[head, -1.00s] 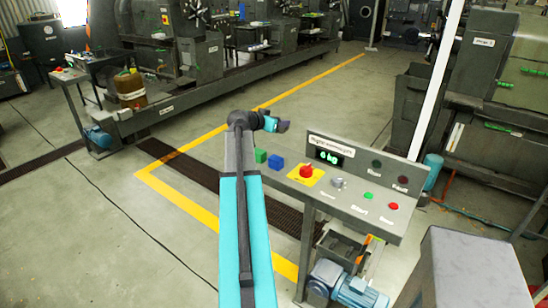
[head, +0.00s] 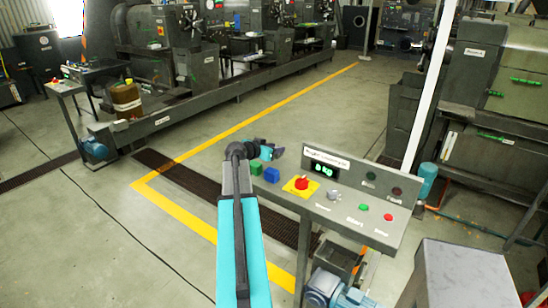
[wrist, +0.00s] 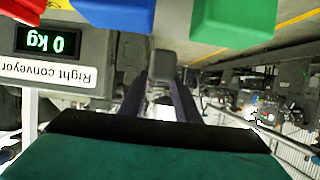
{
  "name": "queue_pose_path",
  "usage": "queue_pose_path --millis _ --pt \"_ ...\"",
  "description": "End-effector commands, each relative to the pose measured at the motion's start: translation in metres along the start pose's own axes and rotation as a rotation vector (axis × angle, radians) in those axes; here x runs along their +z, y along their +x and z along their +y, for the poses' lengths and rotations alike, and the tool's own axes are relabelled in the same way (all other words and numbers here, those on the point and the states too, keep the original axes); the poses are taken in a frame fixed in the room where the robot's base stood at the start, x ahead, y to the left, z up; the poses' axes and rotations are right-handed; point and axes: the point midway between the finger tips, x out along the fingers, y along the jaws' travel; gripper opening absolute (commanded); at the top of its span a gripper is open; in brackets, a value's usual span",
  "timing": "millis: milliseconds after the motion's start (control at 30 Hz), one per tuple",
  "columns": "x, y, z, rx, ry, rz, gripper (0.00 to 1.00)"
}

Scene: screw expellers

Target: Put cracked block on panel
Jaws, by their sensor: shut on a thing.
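My gripper (wrist: 164,84) is shut on a small grey block (wrist: 162,63) in the wrist view. In the head view my gripper (head: 278,152) is held up beside the far left end of the control panel (head: 318,207); the held block cannot be made out there. Cracks on it are too small to tell. A green block (head: 256,168) and a blue block (head: 272,174) sit on the panel's left part. Both show close at the top of the wrist view, the blue block (wrist: 120,10) left of the green block (wrist: 235,18).
A red button on a yellow plate (head: 301,185), a knob (head: 333,195) and smaller green and red buttons are on the panel. Its upright back carries a display (head: 325,171) reading 0 kg. Machines stand behind; open floor lies left.

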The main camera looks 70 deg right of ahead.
Motion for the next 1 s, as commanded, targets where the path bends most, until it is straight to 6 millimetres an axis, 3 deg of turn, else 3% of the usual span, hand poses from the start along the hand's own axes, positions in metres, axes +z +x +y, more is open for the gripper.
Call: queue_pose_path --millis 233,600,1000 --pt "0.005 0.002 0.0 0.0 -0.002 0.0 0.06" --pt "0.032 0.013 0.0 0.0 -0.001 0.0 0.06" --pt "0.036 0.014 0.0 -0.001 0.0 0.0 0.06"
